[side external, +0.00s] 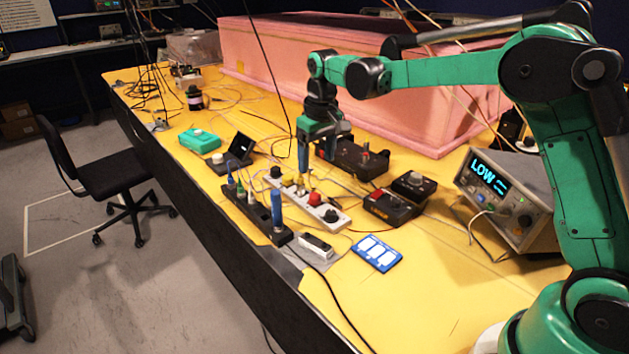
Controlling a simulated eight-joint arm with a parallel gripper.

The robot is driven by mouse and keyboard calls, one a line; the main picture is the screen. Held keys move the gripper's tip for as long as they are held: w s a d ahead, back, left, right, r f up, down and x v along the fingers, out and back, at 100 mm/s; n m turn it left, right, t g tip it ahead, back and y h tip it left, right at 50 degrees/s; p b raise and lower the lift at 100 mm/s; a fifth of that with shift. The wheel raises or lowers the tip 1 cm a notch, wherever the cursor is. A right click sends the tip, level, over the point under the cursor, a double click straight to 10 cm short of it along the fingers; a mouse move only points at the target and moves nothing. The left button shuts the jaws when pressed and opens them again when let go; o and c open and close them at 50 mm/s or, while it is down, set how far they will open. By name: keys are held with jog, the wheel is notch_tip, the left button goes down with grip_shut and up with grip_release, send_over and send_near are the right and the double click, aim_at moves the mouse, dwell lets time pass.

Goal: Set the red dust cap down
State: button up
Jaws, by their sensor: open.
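A small red cap-like piece (314,198) sits on the white strip (340,221) in the side external view; it looks like the red dust cap, though it is too small to be sure. My gripper (318,172) points down above the back of the strip, just behind and above the red piece. Its fingers are apart, and I see nothing held between them. Yellow pieces (288,180) and a black knob (331,215) are on the same strip. The exact gap between the fingertips and the strip cannot be told.
A black strip with a blue upright piece (276,208) stands in front. Black boxes (392,207) are to the right, with a blue card (376,253) nearer. A meter reading LOW (510,195) stands at far right. The pink foam enclosure (260,75) is behind. Cables cross the yellow table.

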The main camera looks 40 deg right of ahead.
aim_at(314, 195)
jog(key=shift+g, duration=0.6)
jog(key=f, duration=0.1)
jog(key=w+f, duration=0.1)
jog(key=w+d+f, duration=0.1)
jog(key=shift+f, duration=3.3)
grip_shut()
